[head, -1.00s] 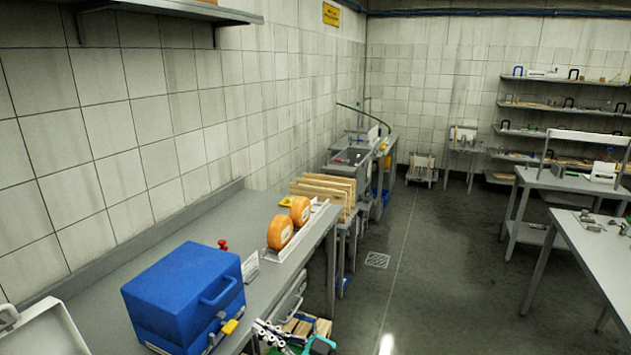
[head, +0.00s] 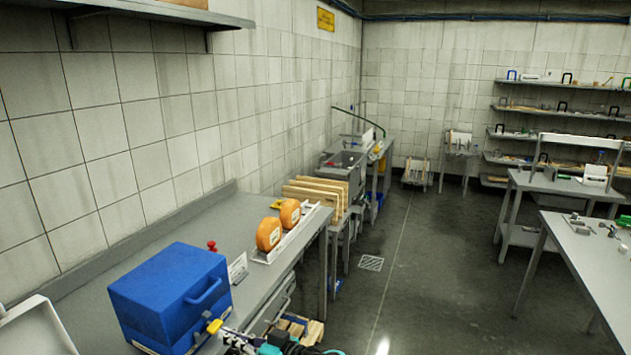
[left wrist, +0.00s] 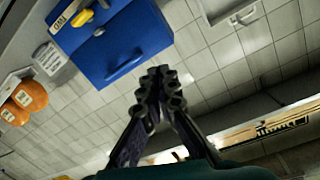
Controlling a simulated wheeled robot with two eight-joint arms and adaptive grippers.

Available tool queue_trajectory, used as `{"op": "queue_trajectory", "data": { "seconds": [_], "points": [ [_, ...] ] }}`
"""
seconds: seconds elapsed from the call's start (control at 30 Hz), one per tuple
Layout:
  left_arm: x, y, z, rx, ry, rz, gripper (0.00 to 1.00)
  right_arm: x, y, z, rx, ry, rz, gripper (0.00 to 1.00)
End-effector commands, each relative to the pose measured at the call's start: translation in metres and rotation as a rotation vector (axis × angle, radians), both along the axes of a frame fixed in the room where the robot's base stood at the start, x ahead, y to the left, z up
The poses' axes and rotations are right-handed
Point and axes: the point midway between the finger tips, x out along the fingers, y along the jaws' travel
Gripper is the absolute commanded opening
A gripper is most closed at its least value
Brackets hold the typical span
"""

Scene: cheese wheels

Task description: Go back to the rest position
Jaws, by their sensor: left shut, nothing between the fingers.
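My left gripper (left wrist: 160,84) is shut and empty in the left wrist view, its two fingers meeting at the tips. In the head view part of my left arm, with teal pieces, shows at the bottom edge, in front of the grey bench (head: 262,208). A blue case (head: 170,290) stands on the bench close to it; the case also shows in the left wrist view (left wrist: 120,40), beyond the fingertips. My right gripper is not in view.
Two orange cheese wheels (head: 269,234) stand upright in a white rack on the bench, with wooden boards (head: 318,190) behind. A wooden crate (head: 300,326) is below the bench edge. Grey tables (head: 590,250) stand at the right. The floor (head: 430,270) between is clear.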

Motion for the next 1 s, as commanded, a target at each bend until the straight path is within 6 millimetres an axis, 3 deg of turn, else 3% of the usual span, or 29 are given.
{"op": "queue_trajectory", "data": {
  "seconds": [0.2, 0.37, 0.6, 0.7, 1.0],
  "points": [
    [-0.03, 0.043, -0.02, -0.175, 0.305, -0.089, 0.0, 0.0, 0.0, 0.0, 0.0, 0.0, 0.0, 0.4],
    [-0.074, 0.057, -0.046, -0.369, 0.531, -0.255, 0.0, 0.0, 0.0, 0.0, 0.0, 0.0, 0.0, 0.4],
    [-0.141, 0.032, -0.075, -0.618, 0.646, -0.583, 0.0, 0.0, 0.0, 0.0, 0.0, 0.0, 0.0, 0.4],
    [-0.159, 0.016, -0.079, -0.678, 0.624, -0.704, 0.0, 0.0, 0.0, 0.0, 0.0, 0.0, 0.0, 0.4],
    [-0.177, -0.008, -0.079, -0.735, 0.548, -0.864, 0.0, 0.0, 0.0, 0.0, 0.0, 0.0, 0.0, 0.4]
  ]
}}
